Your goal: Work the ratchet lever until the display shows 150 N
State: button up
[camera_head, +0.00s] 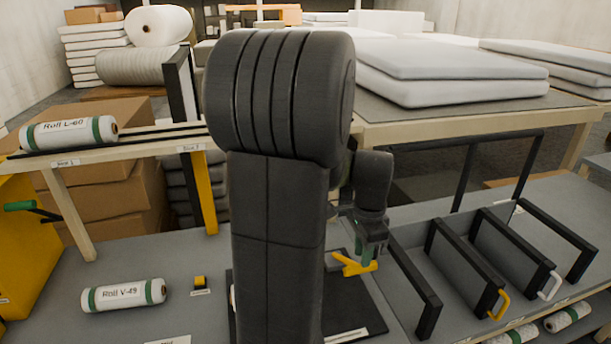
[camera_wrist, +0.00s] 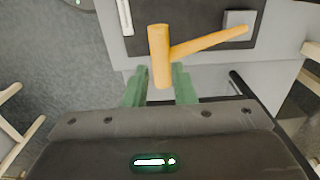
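The yellow ratchet lever (camera_head: 355,265) sits on a dark plate, below my gripper (camera_head: 372,250) in the head view. In the wrist view the lever (camera_wrist: 205,41) runs from a grey block to a thick cross handle (camera_wrist: 160,57). My gripper (camera_wrist: 160,80) has two green fingers, one on each side of the handle's near end. The fingers look apart, with a gap at the left of the handle; the right finger is close to it, and contact cannot be told. No display reading shows. My arm hides part of the plate.
Roll V-49 (camera_head: 124,295) lies on the grey bench at left. Roll L-60 (camera_head: 69,133) rests on the raised wooden rack. A yellow unit with a green-handled lever (camera_head: 20,206) stands at far left. Black-framed dividers (camera_head: 465,265) stand right of my gripper.

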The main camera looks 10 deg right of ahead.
dwell(0.3)
notch_tip(320, 180, up, 6)
jog(key=p, duration=0.5)
jog(key=shift+f, duration=0.1)
notch_tip(320, 180, down, 6)
jog(key=b, duration=0.5)
jog(key=shift+f+b, duration=0.25)
jog(key=shift+b, duration=0.05)
jog(key=shift+s+f+b, duration=0.2)
jog(key=shift+f+b, duration=0.1)
jog(key=shift+f, duration=0.05)
